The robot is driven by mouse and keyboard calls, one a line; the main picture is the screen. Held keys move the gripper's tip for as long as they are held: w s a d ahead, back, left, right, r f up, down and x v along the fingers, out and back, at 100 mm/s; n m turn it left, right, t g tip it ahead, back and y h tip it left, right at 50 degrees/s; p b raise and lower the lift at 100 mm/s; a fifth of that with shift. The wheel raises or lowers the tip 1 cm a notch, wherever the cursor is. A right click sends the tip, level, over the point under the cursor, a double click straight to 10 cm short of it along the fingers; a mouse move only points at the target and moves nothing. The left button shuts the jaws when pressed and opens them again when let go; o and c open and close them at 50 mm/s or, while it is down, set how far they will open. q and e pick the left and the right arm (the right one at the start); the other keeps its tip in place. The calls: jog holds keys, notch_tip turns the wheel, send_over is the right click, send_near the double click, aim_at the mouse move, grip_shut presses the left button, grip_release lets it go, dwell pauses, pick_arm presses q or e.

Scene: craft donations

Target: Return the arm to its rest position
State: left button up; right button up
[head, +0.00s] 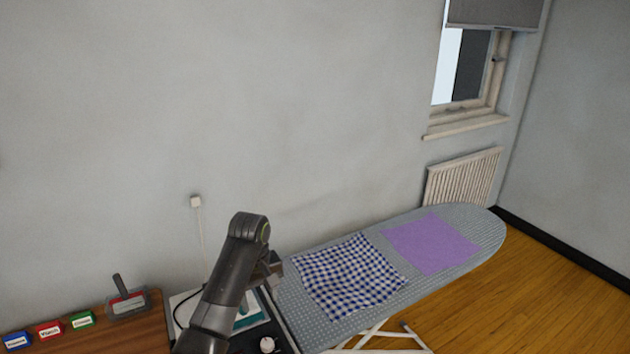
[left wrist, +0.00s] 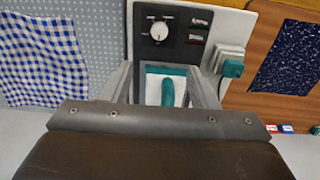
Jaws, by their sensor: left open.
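My left arm rises in the head view, and its gripper (head: 272,266) is at the near left end of the ironing board (head: 456,285). In the left wrist view the left gripper (left wrist: 168,78) is open, its two fingers apart. A teal-handled item (left wrist: 168,92), which looks like an iron, shows between the fingers on a pale stand; I cannot tell how far below them it is. Part of it shows behind my arm in the head view (head: 243,308). A blue checked cloth (head: 348,276) and a purple cloth (head: 431,244) lie flat on the board. My right gripper is not in view.
A wooden table (head: 120,336) at lower left holds blue (head: 16,341), red (head: 50,330) and green (head: 82,320) labels and a dark-handled tool (head: 127,302). A dark speckled cloth (left wrist: 288,58) and a dial panel (left wrist: 160,30) show in the wrist view.

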pick_arm(q)
jog(key=s+a+f+m+t, duration=0.1)
jog(key=s+a+f, duration=0.4)
jog(key=s, duration=0.4)
jog(key=s+a+f+m+t, duration=0.1)
jog(key=s+a+f+m, duration=0.15)
jog(key=s+f, duration=0.55)
jog(key=s+a+r+m+t+y, duration=0.1)
jog(key=s+a+r, duration=0.15)
jog(key=s, duration=0.75)
jog(key=s+a+r+m+t+y, duration=0.1)
jog(key=s+a+r+m, duration=0.15)
jog(key=s, duration=0.75)
notch_tip(320, 180, down, 32)
jog(key=a+g+b, duration=0.1)
jog(key=g+b, duration=0.1)
jog(key=b, duration=0.5)
jog(key=s+f+b, duration=0.3)
jog(key=s+f, duration=0.4)
jog(key=f, duration=0.3)
jog(key=s+d+f+h+b, duration=0.1)
jog(key=s+f+b, duration=0.2)
jog(key=s+f, duration=0.5)
notch_tip(320, 180, down, 3)
jog(key=shift+s+f+n+g, duration=0.1)
jog(key=shift+s+n+g, duration=0.15)
jog(key=shift+n+g, duration=0.15)
